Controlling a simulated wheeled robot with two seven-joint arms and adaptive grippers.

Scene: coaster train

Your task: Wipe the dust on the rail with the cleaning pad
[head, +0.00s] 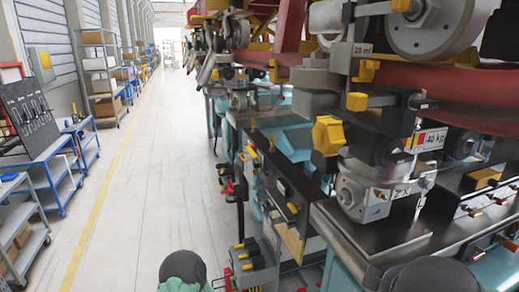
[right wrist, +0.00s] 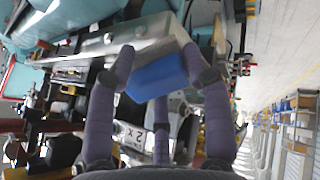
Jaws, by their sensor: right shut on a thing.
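In the right wrist view, my right gripper (right wrist: 159,62) has its dark purple fingers closed around a blue cleaning pad (right wrist: 157,78). The pad is in front of a grey metal part (right wrist: 120,42); I cannot tell whether they touch. In the head view, a thick red rail (head: 455,92) crosses the upper right, among wheels and grey brackets. I cannot make out dust on it. Neither gripper nor the pad shows in the head view. My left gripper is in no view.
Train machinery with yellow knobs (head: 327,135) and a dark-topped teal bench (head: 375,243) crowds the right of the head view. A clear pale aisle (head: 150,160) runs along the left, past blue carts (head: 55,170) and shelves (head: 102,75).

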